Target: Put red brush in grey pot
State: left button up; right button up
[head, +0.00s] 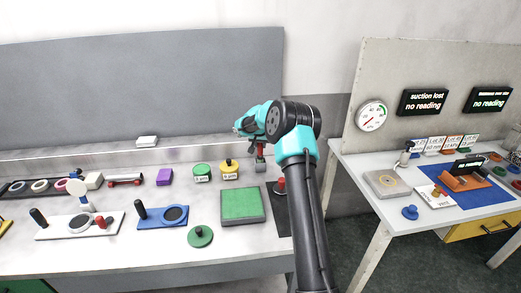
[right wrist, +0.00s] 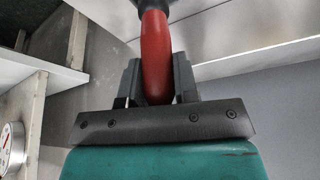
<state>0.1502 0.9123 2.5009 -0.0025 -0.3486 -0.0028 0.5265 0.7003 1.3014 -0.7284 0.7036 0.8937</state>
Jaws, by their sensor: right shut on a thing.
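My right gripper (head: 243,127) reaches over the far right end of the left bench. In the right wrist view the gripper (right wrist: 158,85) is shut on the red brush (right wrist: 155,50), with its red handle between the two fingers. A dark rounded part shows at the brush's far end. In the head view the red brush (head: 260,152) hangs below the gripper, with a small grey part under it. I cannot tell whether that part is the brush's end or the grey pot, and no other grey pot is clear. My left gripper is not in view.
A green pot (head: 201,172) and a yellow pot (head: 229,169) stand left of the brush. A green plate (head: 242,205) lies in front, beside a red-knobbed thing (head: 281,186). A second bench (head: 352,170) stands to the right across a gap.

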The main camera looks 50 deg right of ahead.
aim_at(260, 149)
jog(key=shift+f, duration=1.5)
jog(key=shift+f, duration=0.1)
jog(key=o, duration=0.9)
jog(key=v, duration=1.2)
jog(key=shift+w, duration=0.1)
